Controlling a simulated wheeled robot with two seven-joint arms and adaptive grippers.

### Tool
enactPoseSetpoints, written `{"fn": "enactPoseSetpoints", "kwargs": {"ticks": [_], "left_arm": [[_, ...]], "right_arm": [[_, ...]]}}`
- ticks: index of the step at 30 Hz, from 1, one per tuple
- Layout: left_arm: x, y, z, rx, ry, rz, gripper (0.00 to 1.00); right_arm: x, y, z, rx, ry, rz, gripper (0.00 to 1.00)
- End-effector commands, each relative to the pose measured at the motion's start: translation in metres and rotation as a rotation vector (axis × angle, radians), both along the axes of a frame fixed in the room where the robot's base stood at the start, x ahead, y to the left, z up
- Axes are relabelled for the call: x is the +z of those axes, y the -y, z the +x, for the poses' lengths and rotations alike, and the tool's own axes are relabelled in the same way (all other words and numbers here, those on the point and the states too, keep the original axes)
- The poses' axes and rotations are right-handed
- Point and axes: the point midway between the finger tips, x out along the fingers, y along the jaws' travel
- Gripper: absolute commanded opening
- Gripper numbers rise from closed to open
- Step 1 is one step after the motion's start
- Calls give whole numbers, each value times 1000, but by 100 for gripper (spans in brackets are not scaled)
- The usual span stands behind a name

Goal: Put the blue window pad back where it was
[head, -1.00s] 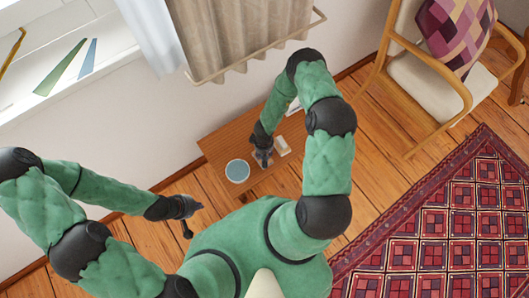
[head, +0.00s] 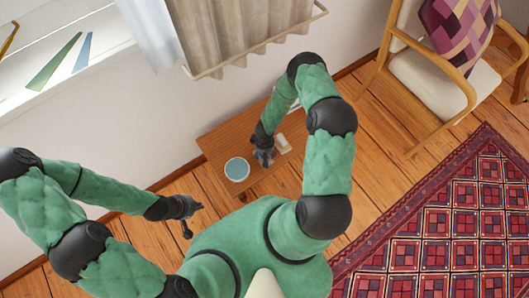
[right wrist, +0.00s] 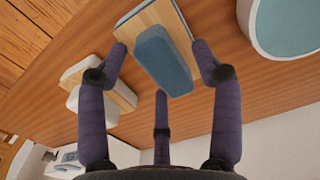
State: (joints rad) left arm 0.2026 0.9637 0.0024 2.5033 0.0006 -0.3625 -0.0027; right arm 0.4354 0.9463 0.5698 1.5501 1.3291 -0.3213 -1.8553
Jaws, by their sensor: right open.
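The blue window pad (right wrist: 165,58), a blue block on a pale wooden backing, lies on the small wooden table in the right wrist view. My right gripper (right wrist: 158,62) is open, with fingertips spread on both sides of the pad and a third finger below it in the picture. I cannot tell if they touch it. In the head view my right gripper (head: 264,156) is low over the table and hides the pad. My left gripper (head: 192,218) is empty, its fingers apart, over the floor left of the table.
A white and wooden block (right wrist: 97,84) lies left of the pad. A blue round container (head: 237,169) stands on the table (head: 222,140). A windowsill (head: 30,107) is at upper left. A curtain (head: 230,40) hangs behind the table; a chair (head: 430,80) stands right.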

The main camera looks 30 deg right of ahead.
Motion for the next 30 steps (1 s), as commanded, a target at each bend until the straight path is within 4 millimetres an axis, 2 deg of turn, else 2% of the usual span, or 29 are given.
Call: {"fn": "enactPoseSetpoints", "kwargs": {"ticks": [5, 18, 24, 30], "left_arm": [[9, 0, 0, 0, 0, 0, 0], [55, 0, 0, 0, 0, 0, 0], [64, 0, 0, 0, 0, 0, 0], [65, 0, 0, 0, 0, 0, 0]], "right_arm": [[15, 0, 0, 0, 1, 0, 66], [98, 0, 0, 1, 1, 0, 66], [117, 0, 0, 0, 0, 0, 66], [124, -6, -4, -9, 6, 3, 66]]}}
